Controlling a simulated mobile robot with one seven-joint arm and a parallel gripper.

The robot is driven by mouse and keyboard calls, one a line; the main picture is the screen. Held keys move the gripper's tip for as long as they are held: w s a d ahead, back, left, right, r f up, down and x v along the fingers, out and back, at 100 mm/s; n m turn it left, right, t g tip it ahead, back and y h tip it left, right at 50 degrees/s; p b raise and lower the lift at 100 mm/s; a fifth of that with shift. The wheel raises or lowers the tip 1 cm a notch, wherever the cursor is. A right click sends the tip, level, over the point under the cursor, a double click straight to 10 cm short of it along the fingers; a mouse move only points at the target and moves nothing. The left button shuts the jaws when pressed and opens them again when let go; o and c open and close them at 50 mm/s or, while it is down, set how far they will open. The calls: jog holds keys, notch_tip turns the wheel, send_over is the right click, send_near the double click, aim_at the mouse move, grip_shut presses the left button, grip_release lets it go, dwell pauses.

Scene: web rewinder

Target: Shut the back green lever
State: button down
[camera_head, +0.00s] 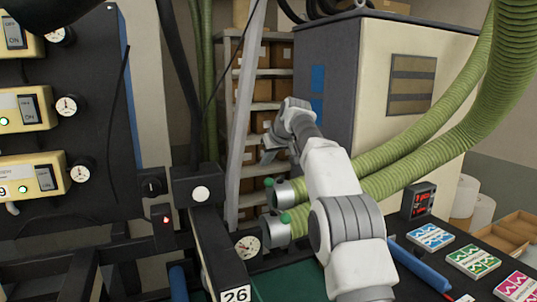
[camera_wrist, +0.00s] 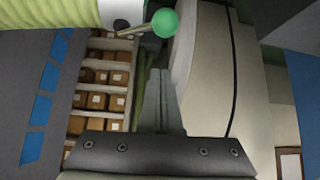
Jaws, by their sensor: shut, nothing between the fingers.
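Two pipe ends with green-knobbed levers sit side by side left of my arm in the head view. The back green lever (camera_head: 268,182) is on the farther pipe end, and the front green lever (camera_head: 285,217) is on the nearer one. My gripper (camera_head: 268,152) is just above the back lever. In the wrist view, the fingers of my gripper (camera_wrist: 160,75) are shut and empty. A green-knobbed lever (camera_wrist: 165,22) shows just beyond the fingertips, apart from them in the picture. Its thin stem reaches left to a pale pipe end; which lever it is I cannot fully tell.
Green ribbed hoses (camera_head: 410,165) run right from the pipe ends, behind my arm. A cream and grey cabinet (camera_head: 385,80) stands behind. A shelf with boxes (camera_head: 265,95) is beyond my gripper. A slanted grey post (camera_head: 242,120) stands just left of it.

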jog(key=shift+s+d+f+b, duration=0.15)
jog(key=shift+f+b, duration=0.3)
jog(key=shift+f, duration=0.7)
jog(key=shift+s+a+f+b, duration=0.1)
jog(key=shift+f+b, duration=0.3)
jog(key=shift+f, duration=0.7)
